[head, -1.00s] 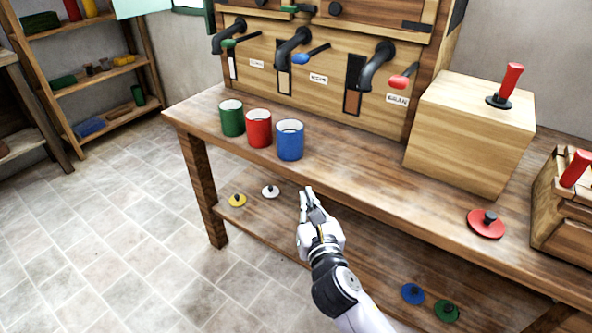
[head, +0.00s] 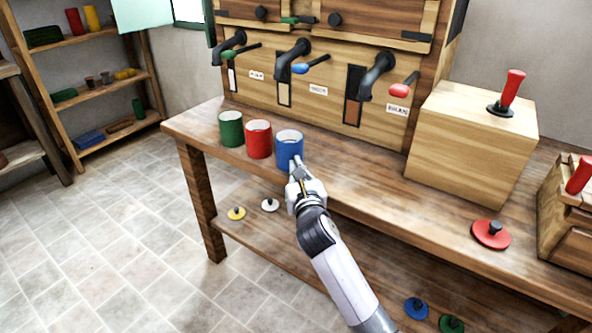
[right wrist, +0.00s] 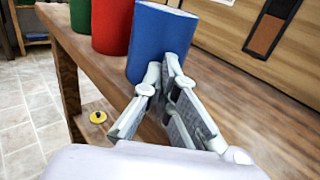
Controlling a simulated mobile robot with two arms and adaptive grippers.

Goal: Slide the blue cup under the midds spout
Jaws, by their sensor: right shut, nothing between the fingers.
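The blue cup (head: 287,147) stands upright near the front edge of the bench, at the right end of a row of cups. It also shows in the right wrist view (right wrist: 158,42). My right gripper (head: 297,166) is shut and empty. Its fingertips (right wrist: 164,72) are at the cup's near lower side, touching it or almost so; exact contact is unclear. The middle spout (head: 291,58), with a blue lever (head: 311,65), is on the wooden mill front behind the cup; its small label (head: 318,91) is hard to read. My left gripper is not in view.
A red cup (head: 259,140) and a green cup (head: 231,129) stand just left of the blue one. The bench top (head: 345,165) is clear between the blue cup and a wooden box (head: 462,145) at right. A red knobbed disc (head: 491,235) lies farther right.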

